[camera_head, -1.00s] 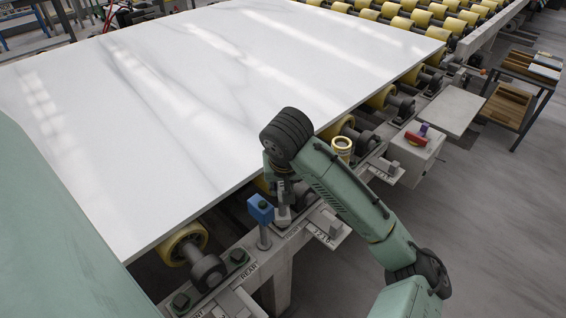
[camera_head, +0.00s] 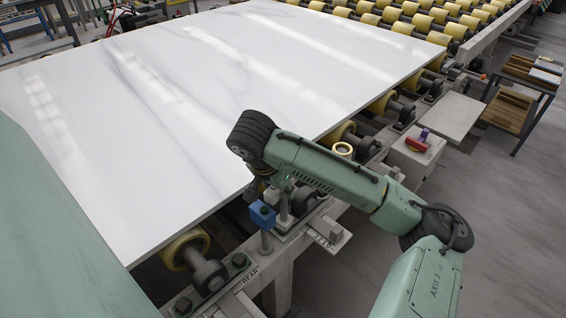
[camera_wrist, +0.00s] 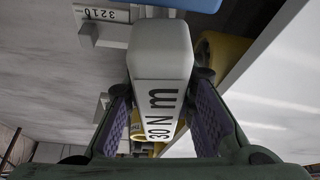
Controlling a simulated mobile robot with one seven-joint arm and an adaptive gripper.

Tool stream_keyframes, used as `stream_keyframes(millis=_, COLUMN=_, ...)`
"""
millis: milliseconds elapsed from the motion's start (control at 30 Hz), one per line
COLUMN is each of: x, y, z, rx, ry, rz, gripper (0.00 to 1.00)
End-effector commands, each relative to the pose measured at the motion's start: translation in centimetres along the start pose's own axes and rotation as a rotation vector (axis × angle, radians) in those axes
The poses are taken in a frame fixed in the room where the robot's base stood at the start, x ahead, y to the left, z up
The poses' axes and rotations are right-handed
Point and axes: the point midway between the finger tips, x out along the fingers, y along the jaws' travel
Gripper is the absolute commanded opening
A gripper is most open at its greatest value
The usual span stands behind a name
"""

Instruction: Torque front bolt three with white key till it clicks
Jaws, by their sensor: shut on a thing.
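A white key marked "30 Nm" (camera_wrist: 162,62) fills the middle of the wrist view. My gripper (camera_wrist: 160,98) is shut on it, with purple pads on both sides. In the head view my gripper (camera_head: 276,188) is mostly hidden behind my wrist, low beside the slab's near edge. The front bolt is hidden in the head view, and I cannot tell whether the key sits on a bolt.
The white stone slab (camera_head: 150,120) lies on yellow rollers (camera_head: 186,248). Dark bolts (camera_head: 239,261) sit along the rail, beside a "REAR" label. A scale plate (camera_head: 327,240) juts from the rail. Open floor lies right.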

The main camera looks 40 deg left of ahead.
Motion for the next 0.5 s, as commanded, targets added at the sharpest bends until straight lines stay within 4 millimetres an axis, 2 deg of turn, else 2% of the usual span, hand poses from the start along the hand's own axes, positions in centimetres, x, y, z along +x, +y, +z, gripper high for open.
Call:
stream_keyframes(millis=67, x=0.0, y=0.0, z=-0.1, rx=0.060, ry=0.002, rz=0.029, gripper=0.00)
stream_keyframes(millis=500, x=-1.5, y=0.0, z=-0.6, rx=0.058, ry=0.000, rz=0.024, gripper=0.00)
